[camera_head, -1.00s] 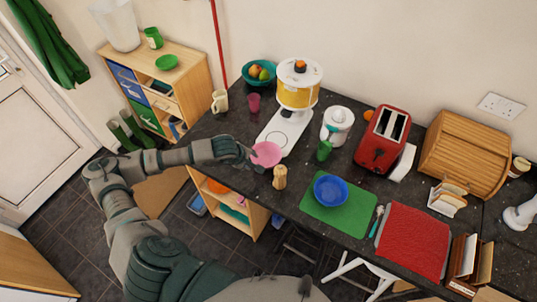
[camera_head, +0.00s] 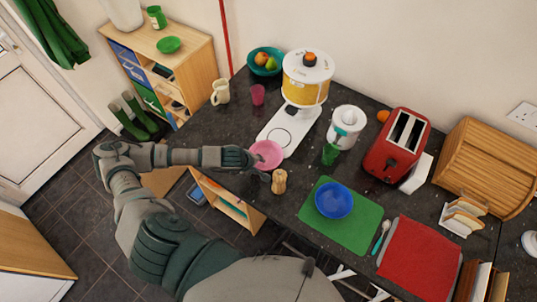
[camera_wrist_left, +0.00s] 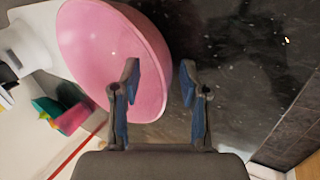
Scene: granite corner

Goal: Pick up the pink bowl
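The pink bowl (camera_head: 266,153) is at the counter's front edge, beside the base of the white and yellow machine. My left gripper (camera_head: 257,163) reaches it from the left, at its near left side. In the left wrist view the bowl (camera_wrist_left: 105,50) fills the upper left. My left gripper (camera_wrist_left: 160,84) is open there, with one finger overlapping the bowl's inside and the other beyond its rim. The rim runs between the two fingers. I cannot tell whether either finger touches it. My right gripper is not in view.
A wooden pepper mill (camera_head: 279,181) stands close to the bowl's near right. The juicer-like machine (camera_head: 304,80) is just behind. A green cup (camera_head: 330,154), a blue bowl (camera_head: 334,200) on a green mat (camera_head: 345,235) and a red toaster (camera_head: 398,145) lie to the right.

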